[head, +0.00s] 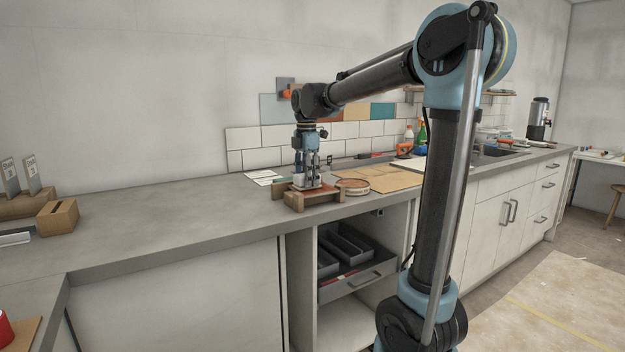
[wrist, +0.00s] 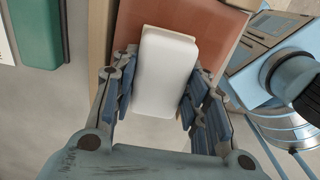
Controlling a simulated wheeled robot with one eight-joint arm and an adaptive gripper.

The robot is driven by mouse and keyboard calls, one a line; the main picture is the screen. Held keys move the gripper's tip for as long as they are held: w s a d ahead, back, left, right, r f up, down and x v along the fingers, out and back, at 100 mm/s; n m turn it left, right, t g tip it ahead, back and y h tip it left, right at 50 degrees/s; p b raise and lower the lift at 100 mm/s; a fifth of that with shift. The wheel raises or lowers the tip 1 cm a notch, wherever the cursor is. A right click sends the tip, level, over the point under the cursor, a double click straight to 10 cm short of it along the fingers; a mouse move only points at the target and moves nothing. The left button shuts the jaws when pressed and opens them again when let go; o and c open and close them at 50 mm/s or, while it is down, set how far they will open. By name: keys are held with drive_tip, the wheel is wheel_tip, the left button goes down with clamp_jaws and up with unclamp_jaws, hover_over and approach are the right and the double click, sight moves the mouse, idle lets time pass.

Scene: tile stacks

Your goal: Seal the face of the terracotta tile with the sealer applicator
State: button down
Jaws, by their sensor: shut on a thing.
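The sealer applicator, a white rounded block (wrist: 165,75), sits between the two fingers of my gripper (wrist: 160,92) in the wrist view. My gripper is shut on it. The terracotta tile (wrist: 220,38) lies beyond and under the block, flat and reddish-brown. The block's far end overlaps the tile's face; whether it touches cannot be told. In the head view my gripper (head: 308,180) points straight down over the tile, which rests on a wooden holder (head: 294,203). The gripper hides much of the tile and applicator there.
A round tin (head: 352,184) stands right of the holder, beside a brown board (head: 388,178). Pale sample tiles lie behind left; a green tile (wrist: 36,32) shows in the wrist view. A wooden block (head: 58,217) stands far left. The counter between is clear.

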drive_tip(key=shift+w+a+f, duration=0.1)
drive_tip(key=shift+w+a, duration=0.35)
drive_tip(key=shift+w, duration=0.35)
drive_tip(key=shift+w+d+f, duration=0.1)
drive_tip(key=shift+w+d, duration=0.25)
drive_tip(key=shift+d, duration=0.3)
drive_tip(key=shift+w+d+r, duration=0.1)
drive_tip(key=shift+w+d, duration=0.25)
drive_tip(key=shift+d, duration=0.3)
drive_tip(key=shift+w+d+f, duration=0.1)
drive_tip(key=shift+w+d, duration=0.25)
drive_tip(key=shift+d, duration=0.3)
drive_tip(key=shift+r, duration=3)
drive_tip(key=shift+r, duration=1.5)
